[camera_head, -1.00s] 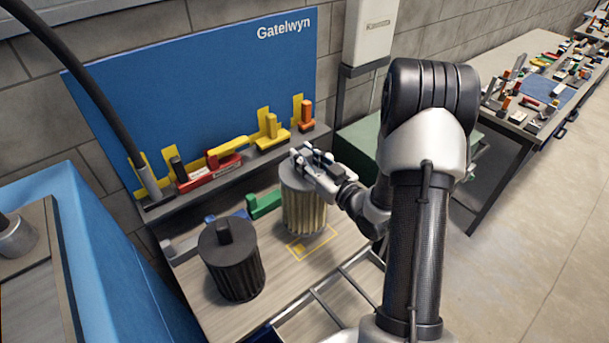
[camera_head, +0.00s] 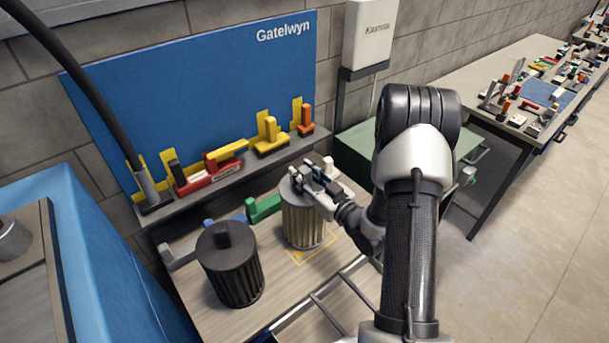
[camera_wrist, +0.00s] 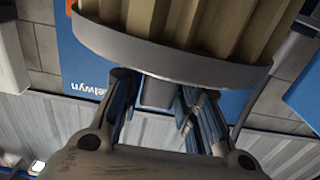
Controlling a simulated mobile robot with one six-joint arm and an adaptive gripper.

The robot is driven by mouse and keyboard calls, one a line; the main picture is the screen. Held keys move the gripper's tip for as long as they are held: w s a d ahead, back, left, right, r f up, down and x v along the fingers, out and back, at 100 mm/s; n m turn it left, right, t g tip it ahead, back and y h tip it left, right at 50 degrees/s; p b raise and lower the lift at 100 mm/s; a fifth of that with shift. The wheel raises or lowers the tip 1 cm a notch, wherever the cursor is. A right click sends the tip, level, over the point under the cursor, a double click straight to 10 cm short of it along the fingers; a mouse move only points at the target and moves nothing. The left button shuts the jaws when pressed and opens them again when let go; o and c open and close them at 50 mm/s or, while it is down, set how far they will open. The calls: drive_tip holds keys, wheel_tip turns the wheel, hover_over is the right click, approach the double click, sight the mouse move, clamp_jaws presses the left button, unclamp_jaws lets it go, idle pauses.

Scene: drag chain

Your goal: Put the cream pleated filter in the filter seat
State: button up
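The cream pleated filter (camera_head: 303,222) stands upright at the bench's right side, above or on a yellow outlined mark (camera_head: 312,253). I cannot tell whether its base touches the bench. My gripper (camera_head: 308,178) is at its grey top. In the wrist view the filter's pleats and grey end cap (camera_wrist: 165,52) fill the top, and my gripper's fingers (camera_wrist: 158,100) are closed on both sides of its grey knob (camera_wrist: 157,92). A dark pleated filter (camera_head: 230,265) with a top knob stands to the left. I cannot identify the filter seat for certain.
A shelf with red (camera_head: 208,178), yellow (camera_head: 270,137) and orange parts runs below the blue panel (camera_head: 200,90). A green block (camera_head: 263,207) lies behind the filters. A blue-walled unit (camera_head: 90,270) with a metal cylinder (camera_head: 14,238) stands at left. A rail frame edges the bench front.

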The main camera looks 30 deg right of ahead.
drive_tip(key=shift+o, duration=1.4)
